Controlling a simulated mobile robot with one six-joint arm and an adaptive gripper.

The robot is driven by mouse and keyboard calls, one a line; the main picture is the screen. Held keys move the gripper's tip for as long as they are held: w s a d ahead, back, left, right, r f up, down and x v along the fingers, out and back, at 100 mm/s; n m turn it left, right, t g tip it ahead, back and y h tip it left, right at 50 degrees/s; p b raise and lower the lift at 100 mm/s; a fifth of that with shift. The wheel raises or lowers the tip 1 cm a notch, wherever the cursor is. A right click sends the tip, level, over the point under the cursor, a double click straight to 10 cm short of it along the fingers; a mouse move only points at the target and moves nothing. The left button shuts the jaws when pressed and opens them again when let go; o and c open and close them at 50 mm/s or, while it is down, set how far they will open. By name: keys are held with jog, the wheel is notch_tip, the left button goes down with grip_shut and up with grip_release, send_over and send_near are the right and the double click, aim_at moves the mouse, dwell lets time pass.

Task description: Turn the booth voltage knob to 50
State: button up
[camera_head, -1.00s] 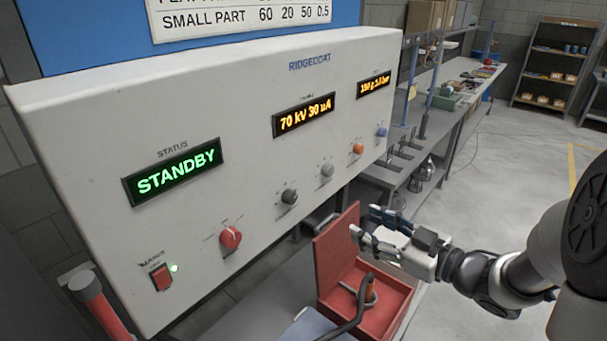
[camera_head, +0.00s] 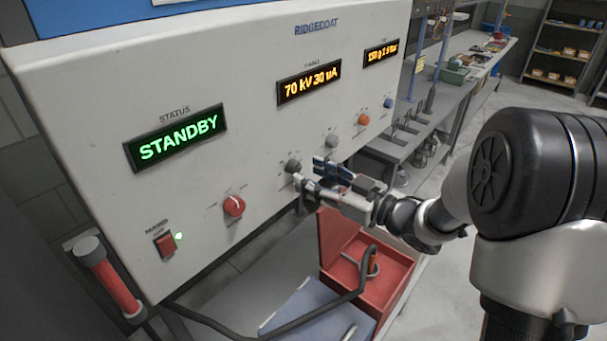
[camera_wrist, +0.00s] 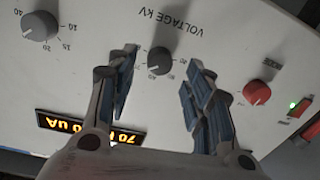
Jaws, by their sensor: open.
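The voltage knob (camera_head: 293,166) is a dark round knob on the white control panel. The wrist view shows the knob (camera_wrist: 160,61) under the upside-down label "VOLTAGE KV" (camera_wrist: 155,22); the small scale numbers around it are hard to read. The amber display (camera_head: 309,83) reads 70 kV 30 uA. My gripper (camera_head: 306,171) is in front of the panel at the knob. In the wrist view my gripper (camera_wrist: 160,75) is open, with one blue-padded finger on each side of the knob and visible gaps. Whether the fingertips reach around it in depth I cannot tell.
A red knob (camera_head: 234,206), a grey knob (camera_head: 332,141), an orange knob (camera_head: 364,119) and a blue knob (camera_head: 388,103) sit on the same panel. The status display (camera_head: 176,138) reads STANDBY. A red open box (camera_head: 397,268) stands below my gripper.

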aim_at(298, 170)
jog(key=shift+x, duration=1.65)
jog(key=c, duration=1)
